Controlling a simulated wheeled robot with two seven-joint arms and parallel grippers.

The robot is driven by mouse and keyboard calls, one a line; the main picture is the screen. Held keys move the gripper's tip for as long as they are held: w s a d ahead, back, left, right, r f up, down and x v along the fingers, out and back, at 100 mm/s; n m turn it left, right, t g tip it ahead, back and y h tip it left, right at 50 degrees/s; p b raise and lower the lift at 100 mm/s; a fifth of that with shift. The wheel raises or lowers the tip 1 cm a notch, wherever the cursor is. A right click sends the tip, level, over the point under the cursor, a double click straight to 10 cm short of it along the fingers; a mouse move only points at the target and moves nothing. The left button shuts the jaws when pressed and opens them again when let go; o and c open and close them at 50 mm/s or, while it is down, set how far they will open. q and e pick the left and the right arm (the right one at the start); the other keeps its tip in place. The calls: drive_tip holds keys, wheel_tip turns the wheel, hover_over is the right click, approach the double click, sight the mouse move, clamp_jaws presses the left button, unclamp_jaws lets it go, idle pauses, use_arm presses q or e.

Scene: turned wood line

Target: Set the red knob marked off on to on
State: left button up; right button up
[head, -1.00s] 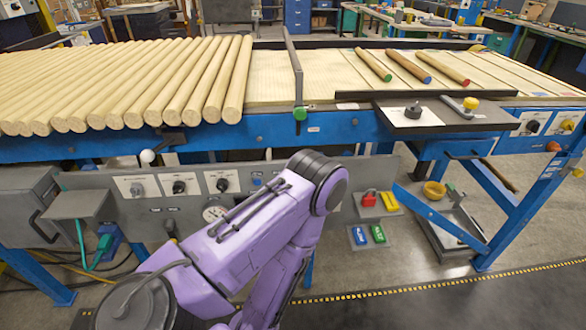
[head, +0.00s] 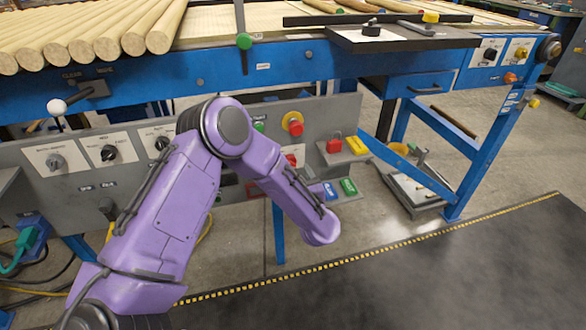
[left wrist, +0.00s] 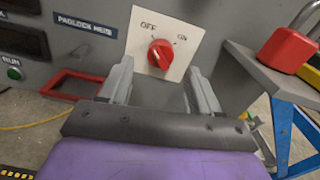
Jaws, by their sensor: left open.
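The red knob (left wrist: 160,54) is on a white plate (left wrist: 178,29) marked OFF and ON in the left wrist view. I cannot tell for sure which mark its pointer faces. In the head view, part of a red knob (head: 292,160) shows on the grey panel, partly covered by my left arm. My left gripper (left wrist: 162,88) is open and empty, with its fingers spread to the left and right, below and in front of the knob. No contact shows. My right gripper is in neither view.
A red padlock (left wrist: 286,49) sits on a shelf right of the knob. A red and yellow button (head: 293,123) is above the knob on the panel. A red handle-like frame (left wrist: 72,84) juts out at the left.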

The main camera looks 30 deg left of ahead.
sight(291, 165)
use_arm(q)
drive_tip(key=x, duration=0.4)
drive_tip(key=c, duration=1)
drive_tip(key=shift+c, duration=0.2)
drive_tip(key=shift+f+m, duration=0.1)
drive_tip(key=shift+m, duration=0.2)
drive_tip(key=m+p, duration=0.1)
drive_tip(key=m, duration=0.7)
drive_tip(key=shift+s, duration=0.15)
drive_tip(key=m+p, duration=0.1)
drive_tip(key=m, duration=0.3)
drive_tip(key=shift+m, duration=0.3)
drive_tip(key=m+p, duration=0.1)
drive_tip(key=m, duration=0.3)
drive_tip(key=shift+m+p, duration=0.3)
